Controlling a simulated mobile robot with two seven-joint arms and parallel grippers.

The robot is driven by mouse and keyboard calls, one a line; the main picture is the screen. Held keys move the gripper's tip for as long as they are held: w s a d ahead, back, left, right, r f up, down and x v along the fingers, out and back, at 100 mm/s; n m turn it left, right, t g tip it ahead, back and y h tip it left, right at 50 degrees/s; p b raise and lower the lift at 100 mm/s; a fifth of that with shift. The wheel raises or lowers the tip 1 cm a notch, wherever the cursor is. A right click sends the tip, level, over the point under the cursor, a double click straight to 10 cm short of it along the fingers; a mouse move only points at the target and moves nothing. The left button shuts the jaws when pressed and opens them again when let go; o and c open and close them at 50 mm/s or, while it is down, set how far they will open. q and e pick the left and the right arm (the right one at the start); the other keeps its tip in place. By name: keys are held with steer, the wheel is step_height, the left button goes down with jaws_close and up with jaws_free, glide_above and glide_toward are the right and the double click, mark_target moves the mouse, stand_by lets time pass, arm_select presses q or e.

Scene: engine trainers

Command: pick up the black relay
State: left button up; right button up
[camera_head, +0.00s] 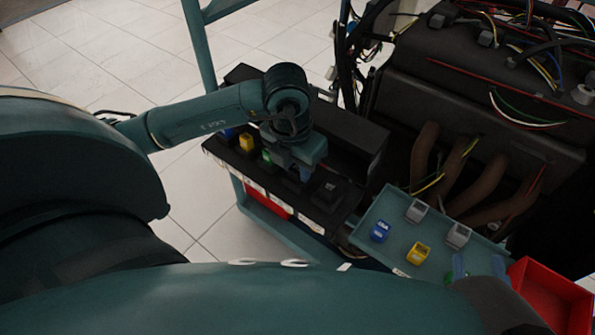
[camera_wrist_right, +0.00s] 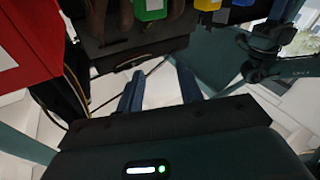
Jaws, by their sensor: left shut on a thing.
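My left gripper (camera_head: 304,172) reaches down to the long black box (camera_head: 350,140) in the head view. It is shut on the black relay, which is mostly hidden by the fingers and hard to tell from the dark box. My right gripper (camera_wrist_right: 160,92) is open and empty in the right wrist view. Its fingers also show in the head view (camera_head: 479,267), over the near right part of the grey-green tray (camera_head: 385,205).
Yellow (camera_head: 246,142) and green (camera_head: 267,156) relays stand left of my left gripper. A dark block (camera_head: 328,193) sits to its right. The tray holds a blue relay (camera_head: 380,231), a yellow one (camera_head: 419,252) and grey ones. A red bin (camera_head: 560,290) stands right; the engine (camera_head: 480,110) stands behind.

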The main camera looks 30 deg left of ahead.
arm_select(q)
steer(key=c, duration=0.4)
steer(key=shift+o, duration=0.2)
